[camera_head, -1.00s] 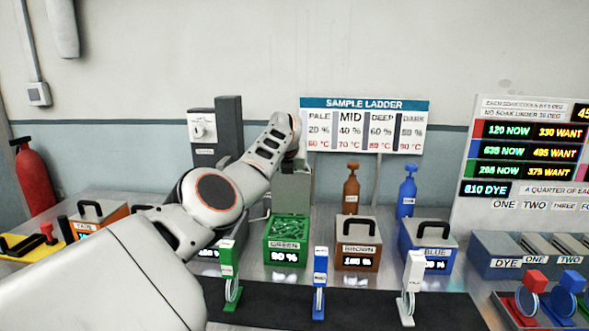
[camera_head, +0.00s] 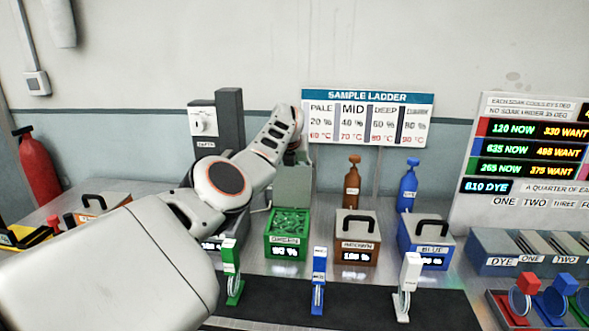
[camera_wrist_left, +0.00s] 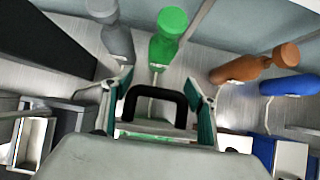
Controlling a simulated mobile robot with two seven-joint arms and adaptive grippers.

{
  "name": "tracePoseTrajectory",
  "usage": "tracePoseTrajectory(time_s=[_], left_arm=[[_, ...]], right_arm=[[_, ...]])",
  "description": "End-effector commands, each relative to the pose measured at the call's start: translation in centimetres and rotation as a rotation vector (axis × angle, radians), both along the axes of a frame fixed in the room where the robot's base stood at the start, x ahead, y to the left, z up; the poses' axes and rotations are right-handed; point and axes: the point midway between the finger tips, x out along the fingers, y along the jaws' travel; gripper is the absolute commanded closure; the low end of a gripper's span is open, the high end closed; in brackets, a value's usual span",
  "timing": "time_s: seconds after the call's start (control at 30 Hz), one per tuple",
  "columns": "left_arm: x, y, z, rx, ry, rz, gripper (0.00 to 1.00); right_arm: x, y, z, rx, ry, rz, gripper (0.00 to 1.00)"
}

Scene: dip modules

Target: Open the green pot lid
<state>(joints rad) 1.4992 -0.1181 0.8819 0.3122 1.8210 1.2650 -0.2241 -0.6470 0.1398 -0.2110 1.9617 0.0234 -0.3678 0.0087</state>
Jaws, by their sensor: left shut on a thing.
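The green pot (camera_head: 286,250) stands on the counter in the head view, its top open and its green contents showing. Its grey lid (camera_head: 294,184) stands up steeply at the pot's back edge. My left gripper (camera_head: 292,157) is at the top of the raised lid, its fingers partly hidden by the wrist. In the left wrist view the black lid handle (camera_wrist_left: 155,92) lies between the fingers of my left gripper (camera_wrist_left: 158,100), which is shut on it. My right gripper does not show.
A brown pot (camera_head: 357,245) and a blue pot (camera_head: 425,250), both lidded, stand right of the green pot. A green bottle (camera_wrist_left: 168,38) is close behind the lid, beside a grey bottle (camera_wrist_left: 118,42). Upright clips, including a blue one (camera_head: 318,275), stand in front on a dark strip.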

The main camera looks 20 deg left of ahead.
Motion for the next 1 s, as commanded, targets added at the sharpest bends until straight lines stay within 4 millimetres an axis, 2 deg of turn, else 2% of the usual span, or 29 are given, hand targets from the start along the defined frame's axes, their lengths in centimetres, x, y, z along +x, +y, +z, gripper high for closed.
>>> tracePoseTrajectory(time_s=[0.03, 0.97, 1.0], left_arm=[[0.16, 0.52, 0.71, 0.010, -0.010, 0.004, 0.81], [-0.15, 0.33, -0.20, 0.007, 0.007, 0.000, 0.81], [-0.16, 0.32, -0.22, 0.007, 0.007, 0.000, 0.32]], right_arm=[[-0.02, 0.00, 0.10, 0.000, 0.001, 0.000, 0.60], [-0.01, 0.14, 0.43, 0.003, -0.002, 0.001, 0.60], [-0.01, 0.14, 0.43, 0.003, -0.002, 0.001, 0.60]])
